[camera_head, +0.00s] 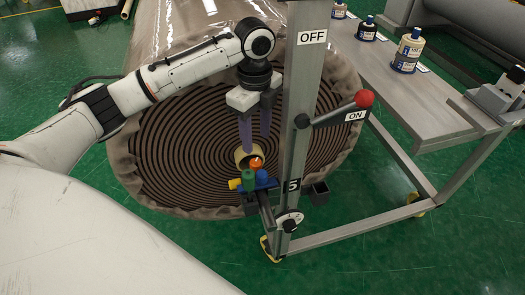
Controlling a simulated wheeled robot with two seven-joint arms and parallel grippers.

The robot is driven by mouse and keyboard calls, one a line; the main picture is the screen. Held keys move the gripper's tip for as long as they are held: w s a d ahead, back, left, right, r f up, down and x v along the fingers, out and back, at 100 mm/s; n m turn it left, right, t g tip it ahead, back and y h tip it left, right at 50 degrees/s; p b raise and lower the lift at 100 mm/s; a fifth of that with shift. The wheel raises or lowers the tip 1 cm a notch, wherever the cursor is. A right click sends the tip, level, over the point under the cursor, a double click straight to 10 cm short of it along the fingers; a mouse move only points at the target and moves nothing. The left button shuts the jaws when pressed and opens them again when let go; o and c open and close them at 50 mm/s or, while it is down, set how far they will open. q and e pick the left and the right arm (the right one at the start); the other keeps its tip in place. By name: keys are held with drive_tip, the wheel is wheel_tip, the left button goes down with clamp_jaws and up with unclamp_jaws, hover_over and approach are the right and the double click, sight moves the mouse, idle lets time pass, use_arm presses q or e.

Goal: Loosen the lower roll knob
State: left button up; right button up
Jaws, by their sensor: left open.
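My left gripper (256,145) hangs fingers-down in front of the large wrapped roll (180,150). Its two purple fingers are apart, with nothing seen between them. The tips are just above the roll's beige core (242,158) and a cluster of orange, blue, green and yellow parts (249,181). A black knob (289,226) sits low on the grey post (297,80), by a white dial, down and right of the fingers. I cannot tell whether either knob is tight. My right gripper is not visible.
A lever with a red ball (363,98) sticks out right from the post, between OFF and ON labels. A grey bench (425,100) on the right carries labelled containers (408,50) and a grey device (497,97). Green floor (400,245) is open at lower right.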

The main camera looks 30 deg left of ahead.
sight(256, 162)
use_arm(q)
drive_tip(key=f, duration=0.8)
drive_tip(key=shift+s+f, duration=0.25)
drive_tip(key=shift+f, duration=0.05)
drive_tip(key=c, duration=1)
drive_tip(key=n, duration=0.3)
drive_tip(key=shift+r, duration=0.1)
drive_tip(key=shift+c, duration=0.2)
drive_tip(key=o, duration=1)
drive_tip(key=shift+o, duration=0.2)
wheel_tip(256, 162, up, 10)
drive_tip(key=shift+r, duration=0.15)
